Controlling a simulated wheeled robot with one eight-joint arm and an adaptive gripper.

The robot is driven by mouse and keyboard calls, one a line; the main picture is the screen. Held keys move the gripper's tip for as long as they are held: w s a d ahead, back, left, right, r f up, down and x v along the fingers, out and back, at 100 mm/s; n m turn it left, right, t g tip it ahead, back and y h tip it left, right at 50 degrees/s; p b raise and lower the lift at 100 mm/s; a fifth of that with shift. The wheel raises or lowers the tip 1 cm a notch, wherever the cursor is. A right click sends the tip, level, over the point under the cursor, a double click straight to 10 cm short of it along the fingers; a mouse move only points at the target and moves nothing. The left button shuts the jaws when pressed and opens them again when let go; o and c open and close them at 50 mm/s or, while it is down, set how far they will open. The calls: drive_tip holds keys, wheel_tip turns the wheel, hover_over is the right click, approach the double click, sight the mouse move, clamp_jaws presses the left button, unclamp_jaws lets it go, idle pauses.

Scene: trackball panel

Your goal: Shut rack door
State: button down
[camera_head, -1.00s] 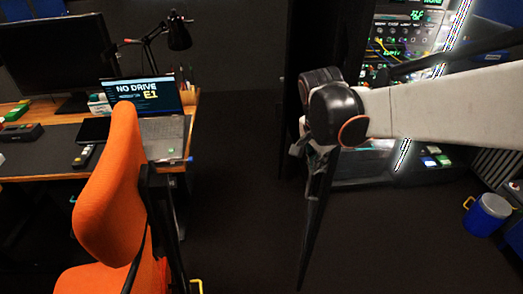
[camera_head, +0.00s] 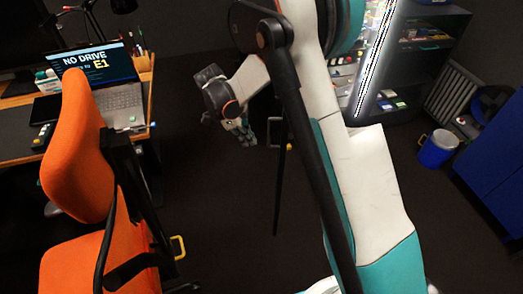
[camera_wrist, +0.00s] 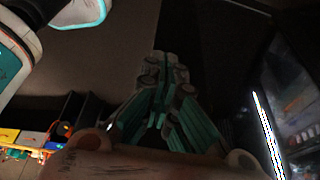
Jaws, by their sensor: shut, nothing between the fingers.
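The rack (camera_head: 452,28) stands at the upper right of the head view, with a bright light strip (camera_head: 376,58) and lit equipment on its left side. My arm covers much of it, and I cannot make out the door clearly. My gripper (camera_head: 245,136) hangs over the dark floor, left of the rack and apart from it. In the wrist view its green fingers (camera_wrist: 166,62) are together with nothing between them. The light strip shows again at the right of the wrist view (camera_wrist: 268,130), beside a dim, glassy surface (camera_wrist: 299,85) that may be the rack front or door.
An orange chair (camera_head: 78,165) stands at the left, before a desk (camera_head: 20,150) with a laptop (camera_head: 100,80). A blue bin (camera_head: 437,150), a radiator (camera_head: 450,92) and a blue cabinet (camera_head: 495,165) stand at the right. The floor (camera_head: 220,220) between chair and arm is clear.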

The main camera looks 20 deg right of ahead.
drive_tip(key=s+d+f+b, duration=0.2)
drive_tip(key=d+f+b, duration=0.2)
drive_tip(key=d+f, duration=0.3)
drive_tip(key=shift+s+f+b, duration=0.3)
drive_tip(key=shift+f, duration=0.65)
drive_tip(key=shift+d, duration=0.15)
